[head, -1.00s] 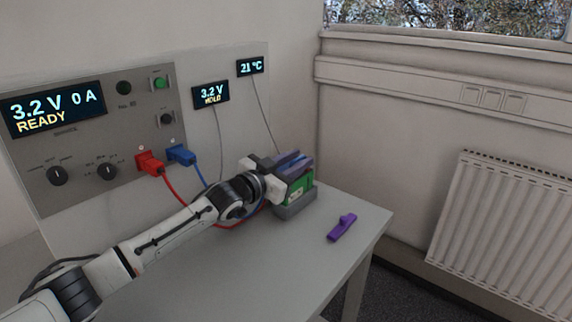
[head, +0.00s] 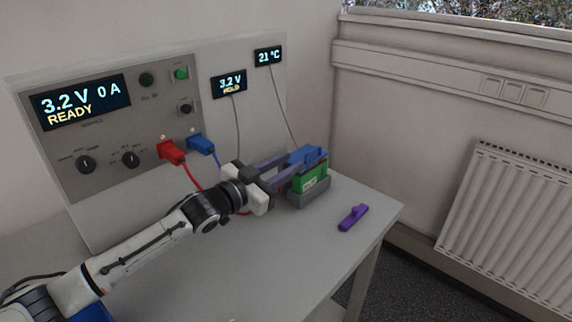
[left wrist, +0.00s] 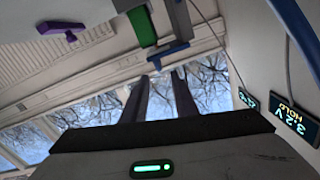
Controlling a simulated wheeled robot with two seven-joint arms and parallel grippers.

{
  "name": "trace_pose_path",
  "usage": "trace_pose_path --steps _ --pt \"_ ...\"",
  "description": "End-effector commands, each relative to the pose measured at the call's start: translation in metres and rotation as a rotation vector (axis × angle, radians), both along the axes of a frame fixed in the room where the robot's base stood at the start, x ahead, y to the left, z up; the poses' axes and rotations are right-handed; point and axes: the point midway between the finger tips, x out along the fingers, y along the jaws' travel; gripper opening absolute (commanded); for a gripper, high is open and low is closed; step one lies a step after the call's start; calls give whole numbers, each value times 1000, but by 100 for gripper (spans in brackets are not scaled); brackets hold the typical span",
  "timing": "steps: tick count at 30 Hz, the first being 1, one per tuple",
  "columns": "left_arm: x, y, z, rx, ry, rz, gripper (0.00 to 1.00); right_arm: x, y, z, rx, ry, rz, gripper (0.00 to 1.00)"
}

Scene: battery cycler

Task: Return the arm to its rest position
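My left arm reaches in from the left over the table in the head view. Its gripper (head: 292,166) is open and empty, with its two purple-grey fingers apart just left of the blue clip (head: 310,155). The left wrist view also shows the gap between the fingers (left wrist: 158,78). The blue clip is at the top of a green battery (head: 313,178), which stands in a grey holder (head: 309,197). The clip (left wrist: 168,54) and battery (left wrist: 145,24) lie beyond the fingers in the wrist view. My right gripper is not in view.
A purple clip (head: 352,217) lies on the grey table (head: 290,255) near its right edge. The cycler panel (head: 60,165) reads 3.2 V, 0 A, READY. Red (head: 172,152) and blue (head: 202,144) plugs with leads stick out close behind my arm. The front of the table is clear.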

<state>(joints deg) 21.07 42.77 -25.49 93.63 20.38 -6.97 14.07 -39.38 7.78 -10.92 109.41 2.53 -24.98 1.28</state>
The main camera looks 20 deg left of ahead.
Motion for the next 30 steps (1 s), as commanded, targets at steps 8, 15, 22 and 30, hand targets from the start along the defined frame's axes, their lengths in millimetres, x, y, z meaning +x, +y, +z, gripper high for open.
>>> trace_pose_path --steps 8,15,22,30 --pt "1 0 0 0 0 0 26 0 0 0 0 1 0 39" --pt "17 -5 1 -3 -2 -1 26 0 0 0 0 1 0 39" --pt "50 -18 -3 -2 -4 -2 26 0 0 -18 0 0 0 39" --pt "84 -30 -4 -4 -1 -4 26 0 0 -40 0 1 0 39"
